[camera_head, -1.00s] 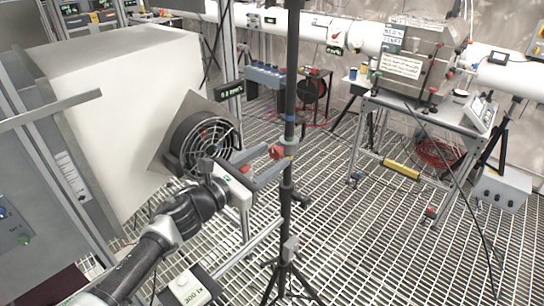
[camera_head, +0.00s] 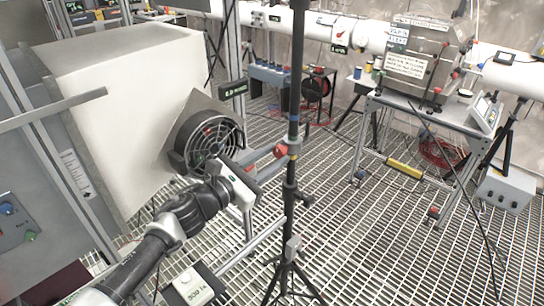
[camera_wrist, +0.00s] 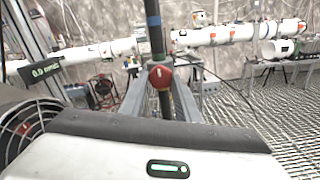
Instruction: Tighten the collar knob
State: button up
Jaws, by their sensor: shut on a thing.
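The red collar knob (camera_head: 280,151) sits on the collar of a dark upright pole (camera_head: 291,120) in the head view. It also shows in the wrist view (camera_wrist: 160,75), with a pale mark on its face. My gripper (camera_head: 277,153) reaches the pole from the left, and its grey fingers lie on both sides of the knob. In the wrist view the fingers (camera_wrist: 159,92) are shut on the knob. The far side of the knob and the contact surfaces are hidden.
A round caged fan (camera_head: 208,141) stands close to my wrist at the left, before a large white box (camera_head: 125,110). The pole stands on a tripod (camera_head: 288,268) on the grating floor. A steel cart (camera_head: 400,108) is at the right. Open grating lies between pole and cart.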

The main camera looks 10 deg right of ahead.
jog(key=m, duration=0.5)
jog(key=shift+p, duration=0.3)
jog(key=shift+w+r+m, duration=0.1)
jog(key=shift+r+m, duration=0.05)
jog(key=shift+m, duration=2.25)
jog(key=o, duration=1)
jog(key=shift+o, duration=0.2)
jog(key=shift+a, duration=0.15)
